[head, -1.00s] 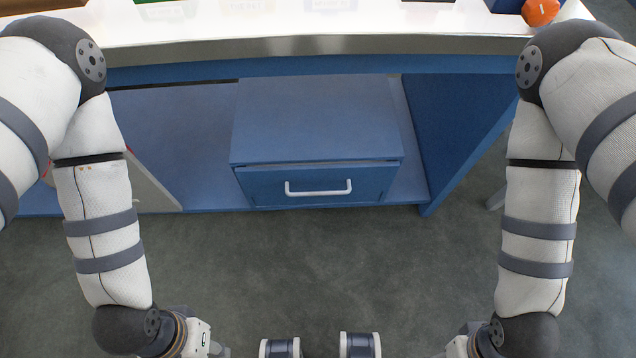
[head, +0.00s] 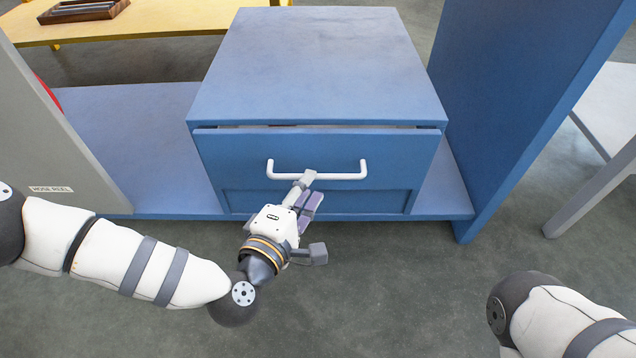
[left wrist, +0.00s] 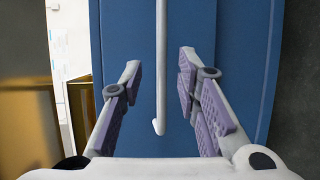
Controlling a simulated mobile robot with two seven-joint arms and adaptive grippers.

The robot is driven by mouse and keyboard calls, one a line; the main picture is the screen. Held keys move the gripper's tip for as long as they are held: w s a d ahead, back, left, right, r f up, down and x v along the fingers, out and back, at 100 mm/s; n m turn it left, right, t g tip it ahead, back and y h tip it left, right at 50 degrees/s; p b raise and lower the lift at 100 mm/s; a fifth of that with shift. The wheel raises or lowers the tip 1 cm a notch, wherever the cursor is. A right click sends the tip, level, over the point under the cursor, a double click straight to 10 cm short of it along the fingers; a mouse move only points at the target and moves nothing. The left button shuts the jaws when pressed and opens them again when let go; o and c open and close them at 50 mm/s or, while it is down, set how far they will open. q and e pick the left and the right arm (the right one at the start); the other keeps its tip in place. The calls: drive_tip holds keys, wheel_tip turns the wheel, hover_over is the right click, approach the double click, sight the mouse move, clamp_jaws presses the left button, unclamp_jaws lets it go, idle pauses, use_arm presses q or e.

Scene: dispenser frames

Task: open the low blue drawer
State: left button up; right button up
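My right gripper is out of view.
A blue side panel (head: 510,110) stands right of the cabinet, with a white table (head: 610,110) beyond it. A yellow table (head: 170,20) with a brown tray (head: 84,10) is behind. The floor (head: 400,290) before the drawer is clear.

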sight(318, 174)
use_arm(q)
drive_tip(key=b+x, duration=0.1)
drive_tip(key=x, duration=0.4)
drive_tip(key=shift+d+f+b, duration=0.1)
drive_tip(key=shift+f+b, duration=0.05)
drive_tip(key=shift+b, duration=0.2)
drive_tip(key=shift+c, duration=0.2)
clamp_jaws()
